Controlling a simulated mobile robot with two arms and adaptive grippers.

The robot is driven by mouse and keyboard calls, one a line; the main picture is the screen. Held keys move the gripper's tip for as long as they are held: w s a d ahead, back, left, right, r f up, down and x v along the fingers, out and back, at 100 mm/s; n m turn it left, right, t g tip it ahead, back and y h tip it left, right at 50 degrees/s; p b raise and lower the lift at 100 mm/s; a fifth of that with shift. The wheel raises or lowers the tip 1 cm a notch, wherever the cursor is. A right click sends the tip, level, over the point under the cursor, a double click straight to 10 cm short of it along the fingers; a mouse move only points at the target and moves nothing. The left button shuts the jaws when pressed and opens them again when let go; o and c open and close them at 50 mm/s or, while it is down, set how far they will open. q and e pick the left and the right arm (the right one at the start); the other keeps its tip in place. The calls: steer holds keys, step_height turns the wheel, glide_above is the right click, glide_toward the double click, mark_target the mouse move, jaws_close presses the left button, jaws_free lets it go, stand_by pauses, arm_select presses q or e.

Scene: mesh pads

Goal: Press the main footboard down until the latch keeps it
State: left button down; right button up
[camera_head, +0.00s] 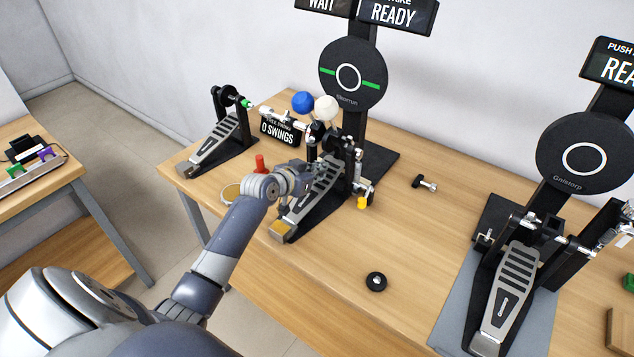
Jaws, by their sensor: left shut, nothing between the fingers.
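I take this as the main footboard. My left gripper (291,199) is shut and empty, beside and over the left side of this footboard. I cannot tell whether it touches the board. The gripper hides part of the board's left edge. The latch cannot be made out with certainty; a yellow-tipped part (362,202) sits at the pedal's right side. My right gripper is not in view.
A smaller pedal (215,142) stands at the left and another pedal (505,300) on a grey mat at the right. Blue and white beaters (303,102) rise by the round pad (352,74). A black ring (376,282) lies on the clear front of the table.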

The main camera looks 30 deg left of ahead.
mark_target(318, 183)
arm_select(q)
steer(key=shift+f, duration=0.1)
stand_by(0.5)
steer(key=shift+s+d+f+b, duration=0.1)
steer(key=shift+s+f+b, duration=0.05)
steer(key=shift+f+b, duration=1.45)
steer(key=shift+r+p, duration=1)
steer(key=shift+p, duration=0.6)
steer(key=shift+r, duration=0.3)
